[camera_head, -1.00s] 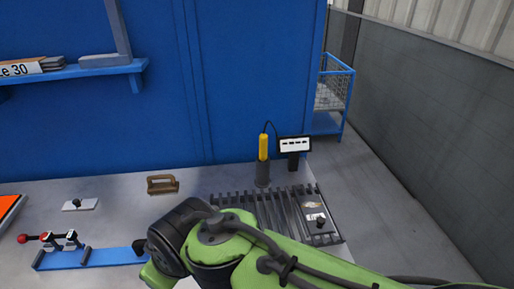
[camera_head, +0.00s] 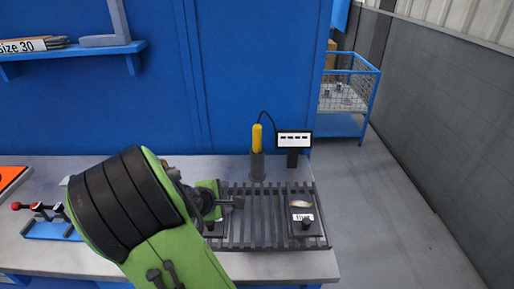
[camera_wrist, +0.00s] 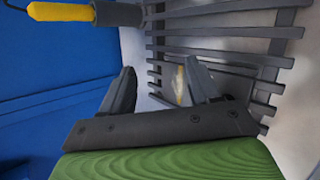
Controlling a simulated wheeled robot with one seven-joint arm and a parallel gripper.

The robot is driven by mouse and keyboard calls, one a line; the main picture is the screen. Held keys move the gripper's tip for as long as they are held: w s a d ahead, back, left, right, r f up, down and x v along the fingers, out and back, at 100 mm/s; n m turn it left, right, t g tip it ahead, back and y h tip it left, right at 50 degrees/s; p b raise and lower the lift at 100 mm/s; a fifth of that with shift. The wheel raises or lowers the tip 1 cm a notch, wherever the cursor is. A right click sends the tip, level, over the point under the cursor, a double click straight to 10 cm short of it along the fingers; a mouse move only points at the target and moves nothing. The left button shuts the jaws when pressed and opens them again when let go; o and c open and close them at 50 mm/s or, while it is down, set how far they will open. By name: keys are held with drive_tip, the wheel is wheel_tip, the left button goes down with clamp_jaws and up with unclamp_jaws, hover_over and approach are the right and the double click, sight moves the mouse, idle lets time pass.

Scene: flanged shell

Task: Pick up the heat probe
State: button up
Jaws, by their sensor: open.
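The heat probe (camera_head: 257,137) has a yellow handle and stands upright in a dark grey cylindrical holder (camera_head: 257,167) at the back of the bench. A black cable loops from its top to a white display. In the wrist view the yellow handle (camera_wrist: 62,12) and its holder (camera_wrist: 118,13) show at the upper left, beyond the fingers. My gripper (camera_head: 238,202) is over the slatted rack, in front of and left of the probe, apart from it. In the wrist view my gripper (camera_wrist: 160,85) has its two fingers spread with nothing between them.
The slatted rack (camera_head: 262,240) lies in front of the probe, with a labelled dark plate (camera_head: 304,222) on it. The display (camera_head: 294,140) stands just right of the probe. A blue wall (camera_head: 240,70) rises behind. A red-knobbed clamp (camera_head: 40,208) is at the left.

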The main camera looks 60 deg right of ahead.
sight(256, 143)
drive_tip(key=d+n+h+b, duration=0.1)
drive_tip(key=d+n, duration=0.3)
drive_tip(key=d, duration=0.4)
drive_tip(key=w+d+r+n+h+b, duration=0.1)
drive_tip(key=d+n+h, duration=0.3)
drive_tip(key=d, duration=0.5)
drive_tip(key=w+d+r+n+h+b, duration=0.1)
drive_tip(key=d+n+h+b, duration=0.1)
drive_tip(key=d+n, duration=0.3)
drive_tip(key=shift+w+d+h, duration=0.15)
drive_tip(key=shift+d+h, duration=0.35)
drive_tip(key=shift+d, duration=1.35)
drive_tip(key=shift+a+t, duration=0.1)
drive_tip(key=shift+t, duration=0.3)
drive_tip(key=c, duration=1.1)
